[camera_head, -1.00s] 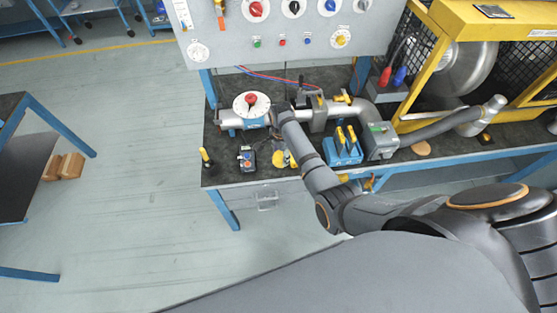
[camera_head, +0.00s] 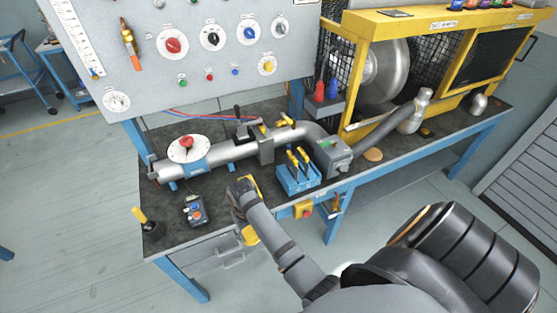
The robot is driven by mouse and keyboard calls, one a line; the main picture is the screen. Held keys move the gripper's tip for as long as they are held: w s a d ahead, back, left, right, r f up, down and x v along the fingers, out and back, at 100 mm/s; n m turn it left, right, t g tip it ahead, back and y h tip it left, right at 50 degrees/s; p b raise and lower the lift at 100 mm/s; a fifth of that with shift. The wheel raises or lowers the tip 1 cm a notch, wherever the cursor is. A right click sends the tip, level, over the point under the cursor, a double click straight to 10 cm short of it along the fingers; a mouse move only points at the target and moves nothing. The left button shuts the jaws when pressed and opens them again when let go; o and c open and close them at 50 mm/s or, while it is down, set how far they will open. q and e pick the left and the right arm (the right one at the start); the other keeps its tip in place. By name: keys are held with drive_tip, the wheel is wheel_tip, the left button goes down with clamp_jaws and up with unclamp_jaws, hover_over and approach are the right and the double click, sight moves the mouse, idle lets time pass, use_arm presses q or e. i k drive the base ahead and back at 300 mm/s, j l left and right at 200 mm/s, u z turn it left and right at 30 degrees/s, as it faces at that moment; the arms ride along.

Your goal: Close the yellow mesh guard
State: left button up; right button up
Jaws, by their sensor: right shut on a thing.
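The yellow mesh guard (camera_head: 356,68) is a yellow frame with black mesh panels at the right back of the bench. Its front left bay is uncovered and shows the silver blower drum (camera_head: 386,78). The front right bay has black mesh. My right gripper (camera_head: 238,192) is at the bench's front edge, well left of the guard and apart from it. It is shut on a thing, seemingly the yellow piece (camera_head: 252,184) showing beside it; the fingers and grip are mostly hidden. My left gripper is not in view.
A silver pipe (camera_head: 232,151) with a red-knobbed dial (camera_head: 187,149) runs along the bench. A blue holder (camera_head: 297,180) with yellow handles and a grey box (camera_head: 331,156) stand between my gripper and the guard. A button box (camera_head: 194,210) lies left of the gripper.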

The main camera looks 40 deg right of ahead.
sight(444, 93)
drive_tip(key=k+l, duration=0.15)
drive_tip(key=l, duration=0.65)
drive_tip(key=k+l, duration=0.1)
drive_tip(key=l, duration=0.65)
drive_tip(key=k+l, duration=0.15)
drive_tip(key=l, duration=0.65)
drive_tip(key=k+l+u, duration=0.1)
drive_tip(key=l, duration=0.7)
drive_tip(key=k+l, duration=0.2)
drive_tip(key=l, duration=0.55)
drive_tip(key=k+l, duration=0.15)
drive_tip(key=l, duration=0.65)
drive_tip(key=k+l, duration=0.15)
drive_tip(key=l, duration=0.6)
drive_tip(key=k+l, duration=0.15)
drive_tip(key=l, duration=0.65)
drive_tip(key=u, duration=0.05)
